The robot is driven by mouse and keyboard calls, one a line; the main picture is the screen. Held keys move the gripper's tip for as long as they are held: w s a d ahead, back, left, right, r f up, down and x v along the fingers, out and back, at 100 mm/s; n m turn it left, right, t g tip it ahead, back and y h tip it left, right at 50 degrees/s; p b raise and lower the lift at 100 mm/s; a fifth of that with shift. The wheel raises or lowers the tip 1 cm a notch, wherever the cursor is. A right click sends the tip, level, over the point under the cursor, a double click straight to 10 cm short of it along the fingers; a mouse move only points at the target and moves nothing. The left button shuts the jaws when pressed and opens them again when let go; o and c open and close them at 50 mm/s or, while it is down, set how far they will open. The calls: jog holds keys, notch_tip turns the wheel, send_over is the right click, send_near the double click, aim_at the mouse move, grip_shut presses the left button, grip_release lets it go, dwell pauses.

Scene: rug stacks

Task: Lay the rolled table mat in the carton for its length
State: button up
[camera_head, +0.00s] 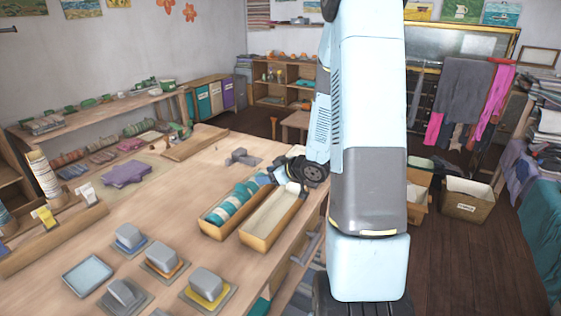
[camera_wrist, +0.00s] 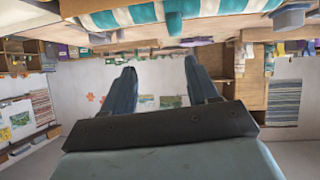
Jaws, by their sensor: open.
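A teal-and-white striped rolled mat (camera_head: 228,207) lies lengthwise in a long, narrow wooden carton (camera_head: 211,232) on the table. The striped roll also shows upside down along the top of the wrist view (camera_wrist: 215,10). A second long carton (camera_head: 262,241) stands just to its right; its pale inside shows no roll. My gripper (camera_head: 266,179) is at the far end of the cartons, partly hidden by my arm.
Grey blocks on coloured bases (camera_head: 163,258) and a blue-grey tray (camera_head: 88,275) are at the table's front. A grey stepped piece (camera_head: 242,157) lies beyond the cartons. Bare tabletop (camera_head: 165,205) lies left of them. Floor boxes (camera_head: 466,201) stand at the right.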

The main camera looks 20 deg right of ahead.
jog(key=s+d+r+m+g+h, duration=0.15)
jog(key=s+r+h, duration=0.25)
jog(key=r, duration=0.5)
jog(key=s+r+m+h, duration=0.3)
jog(key=s+r+h, duration=0.1)
jog(key=r, duration=0.5)
jog(key=s+a+r+g, duration=0.1)
jog(key=s+a+r, duration=0.1)
jog(key=s, duration=0.5)
jog(key=s+a+r+m+g+y, duration=0.1)
jog(key=s+a+r, duration=0.1)
jog(key=s, duration=0.5)
jog(key=s+a+r+m+g+y, duration=0.1)
jog(key=s+a+r, duration=0.1)
jog(key=s+a, duration=0.2)
jog(key=shift+s+a+r, duration=0.2)
jog(key=shift+s+r, duration=0.1)
jog(key=shift+s, duration=1.3)
jog(key=shift+m, duration=0.25)
